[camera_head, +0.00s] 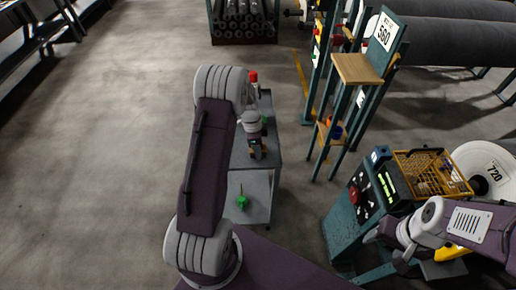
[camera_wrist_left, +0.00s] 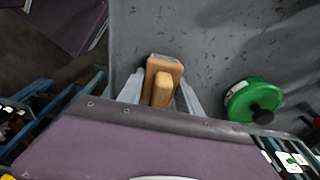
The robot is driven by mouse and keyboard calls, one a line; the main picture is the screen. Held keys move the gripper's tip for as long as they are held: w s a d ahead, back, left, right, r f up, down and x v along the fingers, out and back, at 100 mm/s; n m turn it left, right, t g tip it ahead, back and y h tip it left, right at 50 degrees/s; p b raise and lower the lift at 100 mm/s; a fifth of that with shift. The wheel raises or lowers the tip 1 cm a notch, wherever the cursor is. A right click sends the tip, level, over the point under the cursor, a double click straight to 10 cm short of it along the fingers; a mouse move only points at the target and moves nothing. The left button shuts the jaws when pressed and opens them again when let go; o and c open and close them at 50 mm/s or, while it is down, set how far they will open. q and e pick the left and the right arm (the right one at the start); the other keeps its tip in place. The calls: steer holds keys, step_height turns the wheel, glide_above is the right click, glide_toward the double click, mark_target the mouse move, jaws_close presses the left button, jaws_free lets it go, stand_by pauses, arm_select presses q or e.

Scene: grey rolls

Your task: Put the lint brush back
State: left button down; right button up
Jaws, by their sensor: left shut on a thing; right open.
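The lint brush (camera_wrist_left: 162,82) shows in the left wrist view as a tan wooden piece between the fingers. My left gripper (camera_wrist_left: 161,98) is shut on it. In the head view, my left gripper (camera_head: 256,148) is over the grey cart top (camera_head: 253,182), with a bit of the brush's wood just under it. I cannot tell whether the brush touches the top. My right gripper (camera_head: 385,238) is open at the lower right, by the teal console. The rest of the brush is hidden by the gripper.
A green disc with a black knob (camera_wrist_left: 252,101) lies on the grey surface beside the brush. A small green item (camera_head: 242,201) is on the cart's near part; a red-capped item (camera_head: 253,78) is at its far end. The teal stand (camera_head: 362,70) and console (camera_head: 350,215) are to the right.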

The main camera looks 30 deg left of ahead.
arm_select(q)
steer(key=c, duration=0.8)
jaws_free()
steer(key=shift+r, duration=0.1)
steer(key=r, duration=0.4)
steer(key=a+r+p, duration=0.1)
steer(key=r, duration=0.7)
steer(key=shift+s+a+p, duration=0.2)
steer(key=shift+s+p, duration=0.2)
steer(key=s+d+f+n+y, duration=0.1)
steer(key=s+d+n, duration=0.5)
steer(key=s, duration=0.3)
steer(key=s+d+f+n, duration=0.1)
steer(key=s+d+n, duration=0.5)
steer(key=s, duration=0.3)
step_height(320, 180, up, 5)
steer(key=p, duration=0.5)
steer(key=shift+w+d+r, duration=0.15)
steer(key=shift+r, duration=0.05)
